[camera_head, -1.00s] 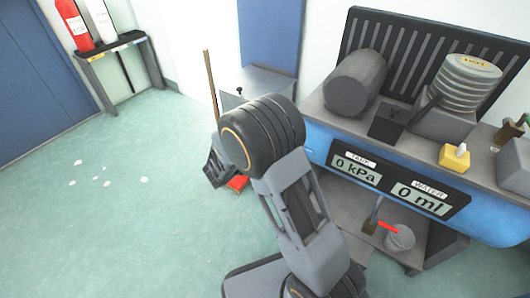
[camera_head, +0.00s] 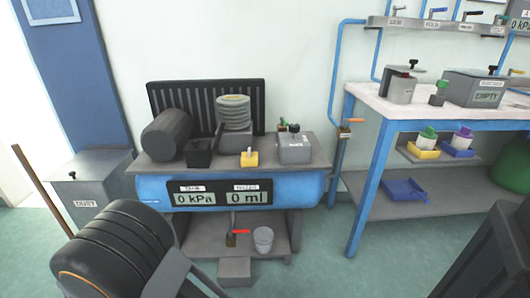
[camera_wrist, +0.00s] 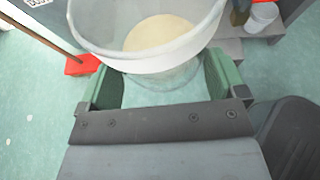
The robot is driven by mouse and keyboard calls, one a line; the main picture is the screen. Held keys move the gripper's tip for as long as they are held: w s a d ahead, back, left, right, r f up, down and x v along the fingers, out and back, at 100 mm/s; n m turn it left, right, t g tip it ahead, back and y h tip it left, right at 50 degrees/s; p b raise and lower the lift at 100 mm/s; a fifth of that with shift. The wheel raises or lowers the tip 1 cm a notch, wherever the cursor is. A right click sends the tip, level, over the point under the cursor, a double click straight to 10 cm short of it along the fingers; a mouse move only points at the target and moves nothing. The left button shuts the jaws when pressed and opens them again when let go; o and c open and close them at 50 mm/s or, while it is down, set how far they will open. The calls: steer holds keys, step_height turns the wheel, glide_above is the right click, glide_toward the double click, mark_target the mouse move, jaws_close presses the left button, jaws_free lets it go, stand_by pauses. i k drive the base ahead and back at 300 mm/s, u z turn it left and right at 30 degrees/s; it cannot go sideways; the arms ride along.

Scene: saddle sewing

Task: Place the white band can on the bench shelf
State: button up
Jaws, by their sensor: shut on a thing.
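The white band can (camera_wrist: 145,62) fills the upper middle of the wrist view. It is a clear, open-topped vessel with a whitish band and pale beige contents. My gripper (camera_wrist: 165,80) is shut on it, with green pads on both sides of it. The head view shows part of my arm at the lower left, but neither gripper nor can. The blue-framed bench (camera_head: 366,97) stands at the right of the head view. Its grey lower shelf (camera_head: 450,190) bears a blue tray, and a small raised shelf (camera_head: 412,153) holds green- and purple-topped containers in yellow and blue holders.
A blue compressor unit (camera_head: 300,190) stands left of the bench, with a grey bucket (camera_head: 263,239) on its lower ledge. A dust bin (camera_head: 88,185) stands at the left. A dark object (camera_head: 490,260) blocks the lower right. Floor is open before the bench.

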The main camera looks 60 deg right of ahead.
mark_target(464, 197)
steer(key=z, duration=4.85)
steer(key=i, duration=4.25)
steer(key=u, duration=3.35)
